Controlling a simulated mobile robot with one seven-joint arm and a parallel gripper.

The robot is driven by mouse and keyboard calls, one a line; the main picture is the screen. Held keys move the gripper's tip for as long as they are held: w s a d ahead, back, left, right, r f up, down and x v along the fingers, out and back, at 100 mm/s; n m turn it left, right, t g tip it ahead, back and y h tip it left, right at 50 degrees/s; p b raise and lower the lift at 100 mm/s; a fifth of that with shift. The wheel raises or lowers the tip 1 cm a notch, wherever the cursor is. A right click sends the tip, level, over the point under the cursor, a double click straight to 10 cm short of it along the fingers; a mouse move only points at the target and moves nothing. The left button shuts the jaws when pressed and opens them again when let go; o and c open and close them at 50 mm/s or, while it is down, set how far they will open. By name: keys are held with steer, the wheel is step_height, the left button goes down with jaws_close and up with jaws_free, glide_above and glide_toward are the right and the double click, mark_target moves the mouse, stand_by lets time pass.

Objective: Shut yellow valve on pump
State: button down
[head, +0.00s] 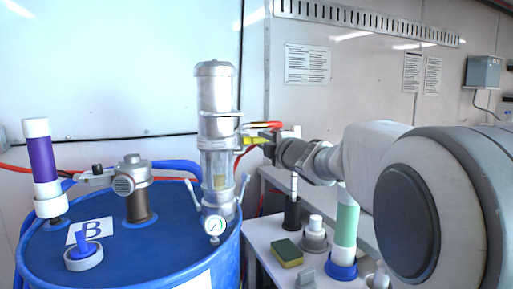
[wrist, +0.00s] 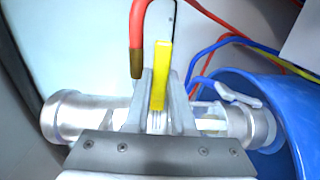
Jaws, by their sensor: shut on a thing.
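The pump is a silver cylinder (head: 216,110) with a clear lower section, standing upright on the blue drum (head: 130,235). The yellow valve (head: 262,139) sticks out at the right of the pump, below a red hose end. In the wrist view the yellow valve handle (wrist: 161,75) stands upright between the fingers. My gripper (wrist: 158,100) is shut on the handle, with one finger on each side. In the head view my gripper (head: 280,146) reaches the valve from the right. The valve body is mostly hidden behind my fingers.
A red hose (wrist: 137,40) runs beside my left finger. A shelf to the right holds a sponge (head: 287,252), a green and white tube (head: 345,225) and other small items. A purple tube (head: 43,165) stands on the drum.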

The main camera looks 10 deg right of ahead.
steer(key=shift+r, duration=0.1)
stand_by(0.5)
steer(key=c, duration=1)
jaws_free()
steer(key=shift+s, duration=0.1)
steer(key=s+d, duration=0.1)
steer(key=s, duration=0.4)
steer(key=s+d+p, duration=0.1)
steer(key=s, duration=0.5)
steer(key=s+d+p, duration=0.1)
steer(key=s, duration=0.5)
steer(key=shift+d, duration=0.2)
